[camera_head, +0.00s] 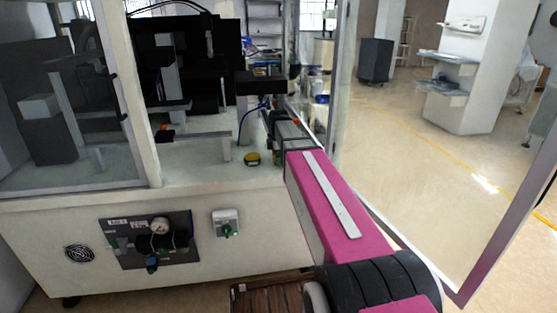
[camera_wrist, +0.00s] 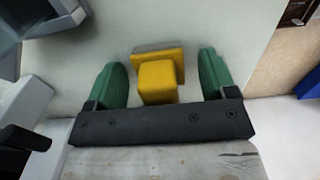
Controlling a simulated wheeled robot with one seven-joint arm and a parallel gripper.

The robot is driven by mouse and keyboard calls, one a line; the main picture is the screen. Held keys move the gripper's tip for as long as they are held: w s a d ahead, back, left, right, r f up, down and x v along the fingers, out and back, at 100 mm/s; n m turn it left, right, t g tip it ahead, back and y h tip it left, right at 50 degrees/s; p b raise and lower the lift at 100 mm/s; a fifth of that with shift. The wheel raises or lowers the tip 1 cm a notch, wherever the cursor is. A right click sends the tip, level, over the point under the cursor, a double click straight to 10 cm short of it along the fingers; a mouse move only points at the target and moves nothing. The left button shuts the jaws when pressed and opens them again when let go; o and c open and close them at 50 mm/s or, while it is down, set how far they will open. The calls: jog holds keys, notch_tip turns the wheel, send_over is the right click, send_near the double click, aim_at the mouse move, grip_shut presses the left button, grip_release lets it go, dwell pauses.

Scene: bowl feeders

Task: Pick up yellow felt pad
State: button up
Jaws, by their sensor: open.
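The yellow felt pad (camera_wrist: 158,82) is in the middle of the wrist view, with a squarish yellow block in front of a wider yellow piece with a greyish face. My gripper (camera_wrist: 163,62) is open, with one green finger on each side of the pad. Gaps show between the pad and both fingers. In the head view a small yellow and dark object (camera_head: 252,158) sits on the pale bench top, just left of my pink arm; it may be the same pad. My fingertips cannot be made out there.
The pale bench top (camera_head: 205,172) is mostly clear around the yellow object. A framed clear panel (camera_head: 80,100) stands at the left, with dark machinery (camera_head: 190,60) behind it. An open door panel (camera_head: 450,200) stands at the right. In the wrist view a grey part (camera_wrist: 45,12) is at upper left.

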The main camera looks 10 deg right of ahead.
jog(key=c, duration=1)
jog(key=shift+r, duration=0.45)
jog(key=r, duration=0.3)
jog(key=shift+s+a+r, duration=0.2)
jog(key=shift+s+r, duration=0.05)
jog(key=shift+r, duration=0.05)
jog(key=s+a+r, duration=0.6)
jog(key=s+a, duration=0.1)
jog(key=a, duration=0.1)
jog(key=shift+s+r, duration=0.2)
jog(key=shift+s, duration=0.1)
jog(key=shift+o, duration=0.3)
